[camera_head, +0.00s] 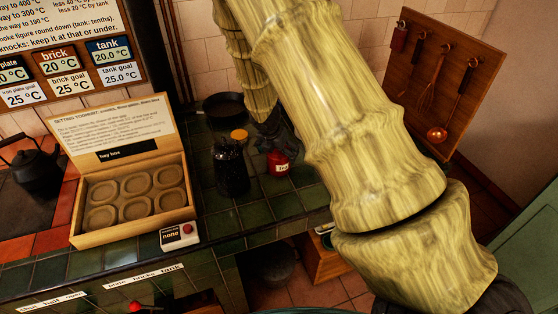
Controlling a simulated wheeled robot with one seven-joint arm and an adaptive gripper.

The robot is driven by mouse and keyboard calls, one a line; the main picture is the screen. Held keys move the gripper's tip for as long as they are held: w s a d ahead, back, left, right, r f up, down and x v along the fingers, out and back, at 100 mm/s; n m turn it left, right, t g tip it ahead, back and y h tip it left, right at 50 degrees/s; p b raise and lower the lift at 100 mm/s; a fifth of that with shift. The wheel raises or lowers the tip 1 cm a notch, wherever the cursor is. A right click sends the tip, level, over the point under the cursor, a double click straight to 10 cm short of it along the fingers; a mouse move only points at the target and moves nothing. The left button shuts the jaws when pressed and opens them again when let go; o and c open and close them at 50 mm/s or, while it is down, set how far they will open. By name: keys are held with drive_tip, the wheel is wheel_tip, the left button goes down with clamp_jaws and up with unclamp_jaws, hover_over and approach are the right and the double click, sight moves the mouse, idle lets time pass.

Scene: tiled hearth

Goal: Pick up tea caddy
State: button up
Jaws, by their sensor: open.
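A small red tin (278,165) with a pale label, which looks like the tea caddy, stands upright on the dark green tiled top, right of centre. My gripper (274,143), dark and partly hidden by my own pale, bamboo-like arm, is right above and behind the tin's top. It points down and is open. I cannot tell whether its fingers touch the tin or stand around it.
A dark glass jar (232,170) with an orange-brown lid stands close left of the tin. A black pan (223,106) lies behind it. An open wooden hay box (80,205), a small button box (179,236) and a black kettle (36,168) are further left. Utensils hang on a board (470,60) at right.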

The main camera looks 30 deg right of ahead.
drive_tip(key=shift+w+d+f, duration=0.1)
drive_tip(key=shift+d+f, duration=0.05)
drive_tip(key=shift+f, duration=0.2)
drive_tip(key=c, duration=1.3)
drive_tip(key=shift+r, duration=0.2)
